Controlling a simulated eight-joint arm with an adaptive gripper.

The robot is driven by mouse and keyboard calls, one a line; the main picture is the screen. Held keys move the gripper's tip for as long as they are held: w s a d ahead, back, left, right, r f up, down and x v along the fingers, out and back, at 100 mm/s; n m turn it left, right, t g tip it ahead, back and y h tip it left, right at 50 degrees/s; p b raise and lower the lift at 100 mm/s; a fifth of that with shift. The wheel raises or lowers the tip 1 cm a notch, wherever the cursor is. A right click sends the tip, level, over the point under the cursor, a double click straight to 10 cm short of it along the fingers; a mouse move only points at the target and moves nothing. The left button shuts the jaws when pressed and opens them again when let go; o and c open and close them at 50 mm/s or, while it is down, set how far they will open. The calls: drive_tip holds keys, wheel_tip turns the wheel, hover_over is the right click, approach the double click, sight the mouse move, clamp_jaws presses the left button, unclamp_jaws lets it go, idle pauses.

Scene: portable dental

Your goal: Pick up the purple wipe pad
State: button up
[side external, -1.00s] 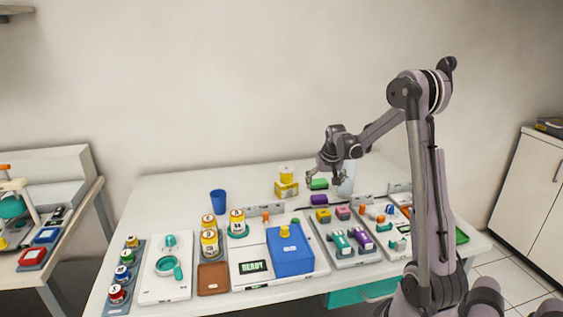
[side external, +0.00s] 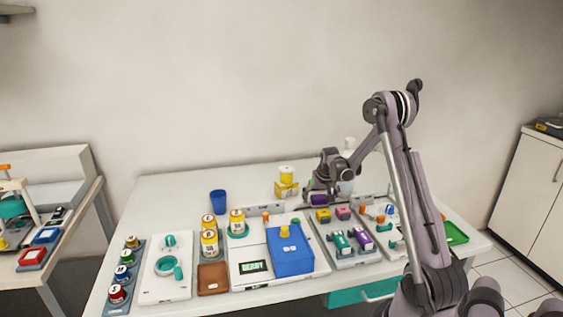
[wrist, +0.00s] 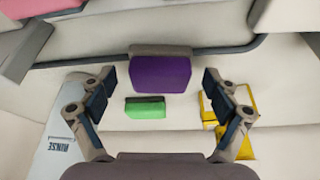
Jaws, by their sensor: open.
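The purple wipe pad (wrist: 160,74) is a dark purple block in the wrist view, between and just beyond my open fingertips. It also shows in the side view (side external: 319,200), at the back edge of the trays, just below my gripper (side external: 316,190). In the wrist view my gripper (wrist: 157,92) has its two fingers spread wide, one on each side of the pad, with a clear gap to it. Nothing is held. I cannot tell how far the fingertips are above the pad.
A green pad (wrist: 145,108) lies close to the purple pad. A yellow box (wrist: 232,120) is by the right finger, and a bottle labelled RINSE (wrist: 62,145) is by the left. A tray with several coloured pieces (side external: 345,252) stands in front. The back-left tabletop (side external: 165,198) is clear.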

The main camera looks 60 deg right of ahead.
drive_tip(key=shift+f, duration=0.1)
drive_tip(key=c, duration=1.1)
drive_tip(key=shift+c, duration=0.2)
